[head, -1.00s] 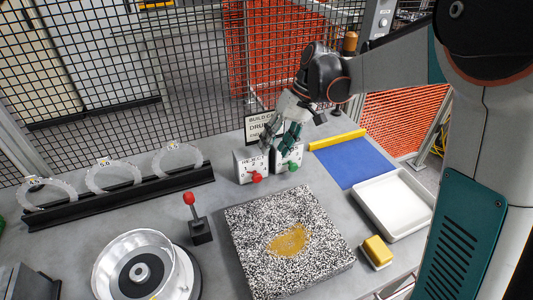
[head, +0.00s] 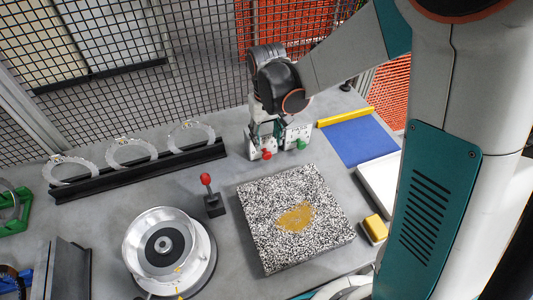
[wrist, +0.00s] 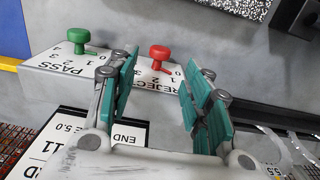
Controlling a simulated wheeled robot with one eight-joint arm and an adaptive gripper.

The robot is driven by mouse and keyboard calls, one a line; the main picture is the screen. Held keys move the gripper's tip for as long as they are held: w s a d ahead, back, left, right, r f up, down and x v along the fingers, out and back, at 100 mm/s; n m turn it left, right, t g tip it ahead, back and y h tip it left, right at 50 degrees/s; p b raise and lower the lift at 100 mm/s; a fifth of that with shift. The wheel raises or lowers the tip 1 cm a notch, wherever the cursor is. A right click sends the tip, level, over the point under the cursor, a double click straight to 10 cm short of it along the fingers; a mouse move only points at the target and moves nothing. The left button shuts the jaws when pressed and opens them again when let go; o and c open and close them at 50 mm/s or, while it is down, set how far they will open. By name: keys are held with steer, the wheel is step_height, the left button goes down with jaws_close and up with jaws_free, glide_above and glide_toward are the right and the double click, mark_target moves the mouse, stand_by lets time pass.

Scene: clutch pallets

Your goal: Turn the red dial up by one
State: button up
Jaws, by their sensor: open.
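The red dial (head: 267,154) sits on the front of the white REJECT box, left of the green dial (head: 302,143) on the PASS box. In the wrist view the red dial (wrist: 160,53) has a short pointer over a printed number scale. The exact number it points at is hard to tell. My gripper (head: 264,133) is over the REJECT box from above and behind. In the wrist view my gripper (wrist: 163,85) is open, its green-padded fingers apart, with the red dial showing in the gap beyond them. No contact with the dial is visible.
The green dial also shows in the wrist view (wrist: 78,38), close to one finger. A speckled slab (head: 260,235) lies in front of the boxes. A red-knobbed lever (head: 212,205) stands to the left. A blue mat (head: 360,142) lies to the right. Mesh fencing stands behind.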

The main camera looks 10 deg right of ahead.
mark_target(267, 153)
step_height(267, 153, down, 8)
steer(key=shift+r+b, duration=0.25)
steer(key=shift+b, duration=0.55)
steer(key=c, duration=1)
